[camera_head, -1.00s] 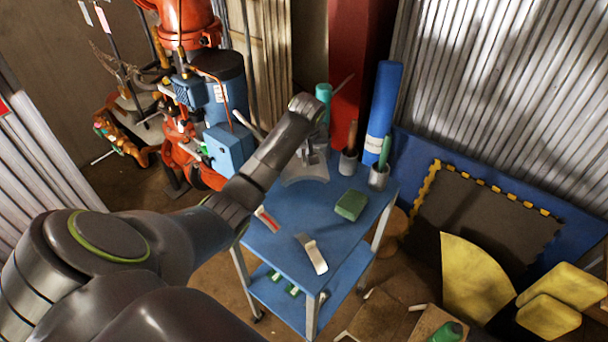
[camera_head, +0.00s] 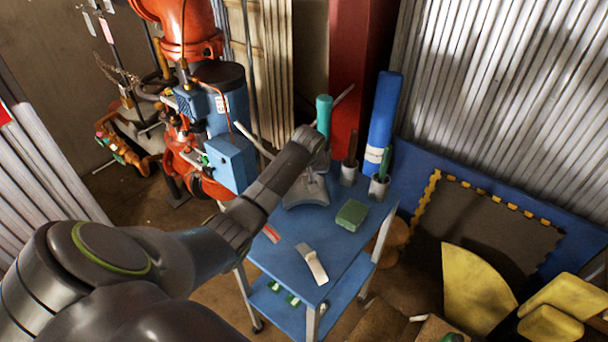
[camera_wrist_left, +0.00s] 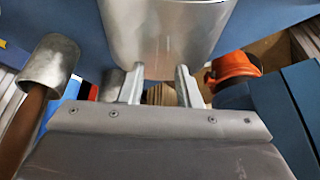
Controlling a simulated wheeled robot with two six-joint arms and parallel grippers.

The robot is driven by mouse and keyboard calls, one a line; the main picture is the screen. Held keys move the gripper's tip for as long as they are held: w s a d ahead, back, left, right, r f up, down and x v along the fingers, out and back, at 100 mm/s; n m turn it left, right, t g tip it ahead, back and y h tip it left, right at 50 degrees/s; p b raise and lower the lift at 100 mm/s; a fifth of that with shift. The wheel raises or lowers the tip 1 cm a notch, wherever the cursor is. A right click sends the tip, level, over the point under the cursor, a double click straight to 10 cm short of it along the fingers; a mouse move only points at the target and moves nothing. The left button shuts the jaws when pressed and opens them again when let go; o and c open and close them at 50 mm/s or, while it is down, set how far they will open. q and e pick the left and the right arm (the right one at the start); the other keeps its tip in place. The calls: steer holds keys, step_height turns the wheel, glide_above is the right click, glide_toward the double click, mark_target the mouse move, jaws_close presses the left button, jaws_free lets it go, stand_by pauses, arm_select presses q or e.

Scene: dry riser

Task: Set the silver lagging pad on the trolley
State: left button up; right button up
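The silver lagging pad (camera_wrist_left: 165,35) shows in the left wrist view as a smooth, curved metallic piece. Its near edge lies between the two fingers of my left gripper (camera_wrist_left: 159,86), which appear closed on it. In the head view my left gripper (camera_head: 313,170) points down over the back part of the blue trolley (camera_head: 325,235), with the grey flared pad (camera_head: 303,193) at its tip. I cannot tell whether the pad touches the trolley top. My right gripper is not in view.
A green block (camera_head: 351,215), a pale curved strip (camera_head: 312,263) and metal pots with tools (camera_head: 378,187) stand on the trolley. A blue roll (camera_head: 384,115) and a red column (camera_head: 358,80) are behind. Bare top lies between strip and block.

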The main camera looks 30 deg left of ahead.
arm_select(q)
steer(key=shift+r, duration=0.1)
steer(key=v, duration=1.2)
stand_by(0.4)
